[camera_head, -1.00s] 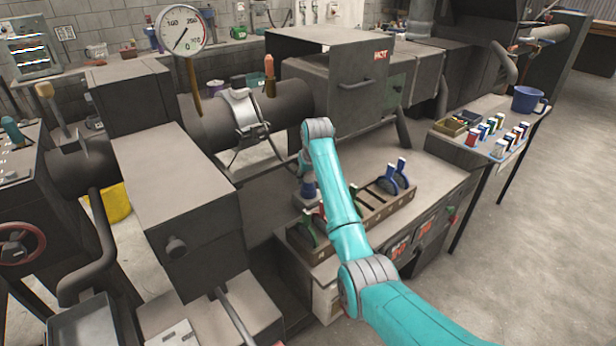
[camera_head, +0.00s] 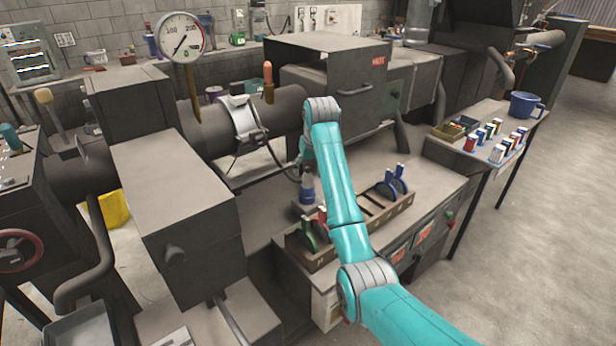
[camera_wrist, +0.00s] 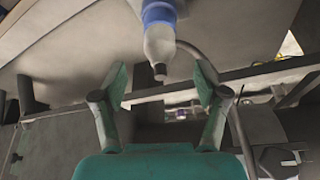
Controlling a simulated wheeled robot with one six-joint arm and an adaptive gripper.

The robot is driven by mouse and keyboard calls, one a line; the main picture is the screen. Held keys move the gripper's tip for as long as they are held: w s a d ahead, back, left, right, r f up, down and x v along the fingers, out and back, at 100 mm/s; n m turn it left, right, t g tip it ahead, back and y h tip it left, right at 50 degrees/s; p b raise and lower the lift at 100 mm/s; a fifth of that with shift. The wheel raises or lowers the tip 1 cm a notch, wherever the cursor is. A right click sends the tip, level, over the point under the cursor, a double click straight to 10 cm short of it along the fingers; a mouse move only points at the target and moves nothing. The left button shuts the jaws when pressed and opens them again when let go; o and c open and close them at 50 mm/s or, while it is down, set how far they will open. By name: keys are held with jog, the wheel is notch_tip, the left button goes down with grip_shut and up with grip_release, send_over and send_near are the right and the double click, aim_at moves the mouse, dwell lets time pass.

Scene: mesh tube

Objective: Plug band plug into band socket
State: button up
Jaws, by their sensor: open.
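The metal clamp band (camera_head: 243,120) is around the dark horizontal tube, with a thin dark cable looping down from it to the right. A blue-and-grey cylindrical piece (camera_head: 307,188), which looks like the band plug or its socket, stands on the bench beside my arm, where the cable seems to end. In the wrist view this piece (camera_wrist: 159,38) shows at top centre with a blue collar and a dark tip, and a cable passes behind it. My arm hides the gripper in the head view.
A rack (camera_head: 372,215) holding green, red and blue tools is right of the piece. The box with a red HOT label (camera_head: 332,70) stands behind.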

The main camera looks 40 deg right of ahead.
jog(key=shift+v, duration=1.45)
jog(key=shift+w, duration=0.1)
